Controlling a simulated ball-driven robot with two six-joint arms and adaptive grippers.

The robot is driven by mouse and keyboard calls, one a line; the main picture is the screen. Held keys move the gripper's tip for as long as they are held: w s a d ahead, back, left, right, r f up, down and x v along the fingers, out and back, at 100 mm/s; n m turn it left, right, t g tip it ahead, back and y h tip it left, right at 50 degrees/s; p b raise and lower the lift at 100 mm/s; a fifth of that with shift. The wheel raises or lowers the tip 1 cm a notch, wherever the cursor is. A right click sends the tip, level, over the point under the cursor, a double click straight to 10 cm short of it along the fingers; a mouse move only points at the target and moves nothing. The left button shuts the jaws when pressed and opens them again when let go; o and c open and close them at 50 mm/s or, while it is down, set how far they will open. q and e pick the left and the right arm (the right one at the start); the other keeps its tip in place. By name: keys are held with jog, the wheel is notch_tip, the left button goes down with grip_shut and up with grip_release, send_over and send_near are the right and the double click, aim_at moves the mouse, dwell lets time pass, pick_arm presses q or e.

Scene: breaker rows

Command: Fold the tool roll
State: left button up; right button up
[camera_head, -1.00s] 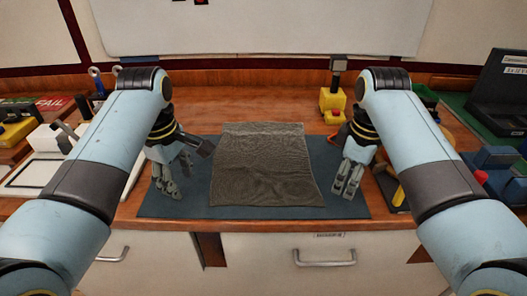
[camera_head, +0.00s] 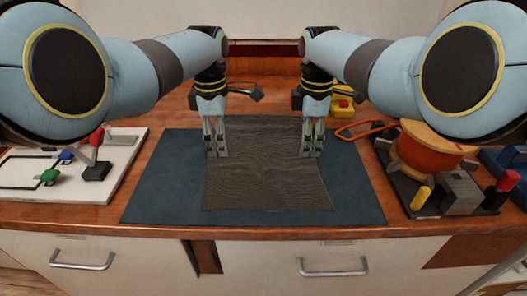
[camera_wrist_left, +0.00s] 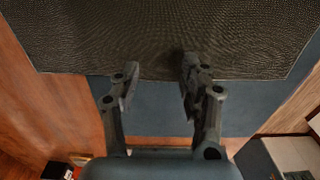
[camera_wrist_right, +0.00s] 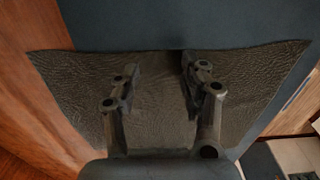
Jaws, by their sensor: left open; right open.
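The tool roll (camera_head: 265,180) is a dark grey-brown textured cloth. It lies spread out on a blue-grey mat (camera_head: 165,185); its far part is partly behind my grippers. My left gripper (camera_head: 216,154) is at the cloth's left edge in the head view, fingers pointing down and open. My right gripper (camera_head: 311,154) is open at the right edge. In the left wrist view the cloth's edge (camera_wrist_left: 160,40) runs by the open fingertips. In the right wrist view the open fingers are over the cloth (camera_wrist_right: 80,85), tips near its edge. Whether they touch it I cannot tell.
A white board with small coloured parts (camera_head: 115,165) is at the left. An orange spool (camera_head: 430,155) and a black rack with a grey block (camera_head: 462,192) stand at the right. A yellow object (camera_head: 341,106) is behind my right gripper. The mat's near corners are clear.

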pick_arm(q)
jog(key=shift+s+f, duration=0.2)
jog(key=shift+f, duration=0.15)
pick_arm(e)
jog(key=shift+s+f, duration=0.2)
jog(key=shift+f, duration=0.15)
pick_arm(q)
jog(key=shift+f, duration=0.1)
pick_arm(e)
jog(key=shift+f, duration=0.1)
pick_arm(q)
jog(key=shift+f, duration=0.2)
pick_arm(e)
jog(key=shift+f, duration=0.2)
pick_arm(q)
jog(key=shift+c, duration=0.3)
pick_arm(e)
jog(key=shift+r, duration=0.1)
jog(key=shift+c, duration=0.2)
pick_arm(q)
jog(key=shift+s, duration=0.1)
jog(key=c, duration=0.6)
pick_arm(e)
jog(key=shift+s, duration=0.1)
jog(key=c, duration=0.6)
pick_arm(q)
grip_shut()
pick_arm(e)
grip_shut()
